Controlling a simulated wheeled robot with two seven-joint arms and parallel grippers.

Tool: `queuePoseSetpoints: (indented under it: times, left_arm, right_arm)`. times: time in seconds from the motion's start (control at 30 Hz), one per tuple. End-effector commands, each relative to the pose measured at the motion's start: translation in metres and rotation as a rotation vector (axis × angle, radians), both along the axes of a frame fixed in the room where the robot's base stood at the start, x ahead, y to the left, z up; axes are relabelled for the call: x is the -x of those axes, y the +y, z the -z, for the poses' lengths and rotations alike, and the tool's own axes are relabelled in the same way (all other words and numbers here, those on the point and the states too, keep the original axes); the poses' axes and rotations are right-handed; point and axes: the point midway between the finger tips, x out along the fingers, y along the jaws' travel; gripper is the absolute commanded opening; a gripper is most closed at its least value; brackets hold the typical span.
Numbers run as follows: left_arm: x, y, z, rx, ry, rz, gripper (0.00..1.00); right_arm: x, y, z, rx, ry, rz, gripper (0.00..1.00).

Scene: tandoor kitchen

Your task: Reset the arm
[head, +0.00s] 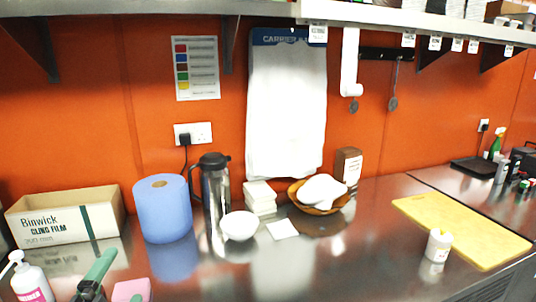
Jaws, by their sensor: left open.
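My left gripper (95,275) shows at the bottom left edge as a dark body with a long green part angled up and right. It is open, with nothing seen between its fingers. The frame's bottom edge cuts it off, and the rest of the left arm is hidden. It is over the near left part of the steel counter (300,265), between a white pump bottle (30,282) and a pink block (131,290). My right gripper and arm are not in view.
A cling film box (65,218), blue paper roll (163,208), steel jug (214,190), white bowl (239,226) and wooden bowl (320,205) line the counter. A small white-lidded bottle (438,245) stands by the yellow board (460,222). The front middle is clear.

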Motion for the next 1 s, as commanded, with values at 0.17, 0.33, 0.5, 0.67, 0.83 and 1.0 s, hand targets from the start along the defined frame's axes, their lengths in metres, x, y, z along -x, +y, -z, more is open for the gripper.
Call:
queuePoseSetpoints:
  times: [0.17, 0.33, 0.5, 0.67, 0.83, 1.0]
  left_arm:
    - [0.047, 0.015, 0.106, 0.535, 0.426, -0.235, 1.0]
    - [0.106, 0.003, 0.17, 0.858, 0.731, -0.438, 1.0]
    - [0.162, -0.017, 0.206, 1.068, 0.97, -0.618, 1.0]
    - [0.197, -0.033, 0.236, 1.172, 1.125, -0.744, 1.0]
    - [0.187, -0.032, 0.291, 1.153, 1.135, -0.751, 1.0]
    - [0.184, -0.031, 0.356, 1.135, 1.154, -0.764, 1.0]
  right_arm:
    - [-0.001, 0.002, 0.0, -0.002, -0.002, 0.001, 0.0]
    - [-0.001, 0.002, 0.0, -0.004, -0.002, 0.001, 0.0]
    - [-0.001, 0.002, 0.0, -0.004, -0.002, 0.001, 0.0]
    - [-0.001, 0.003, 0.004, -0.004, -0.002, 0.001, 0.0]
    - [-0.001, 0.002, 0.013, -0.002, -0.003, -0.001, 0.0]
    - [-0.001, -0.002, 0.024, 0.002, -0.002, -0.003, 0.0]
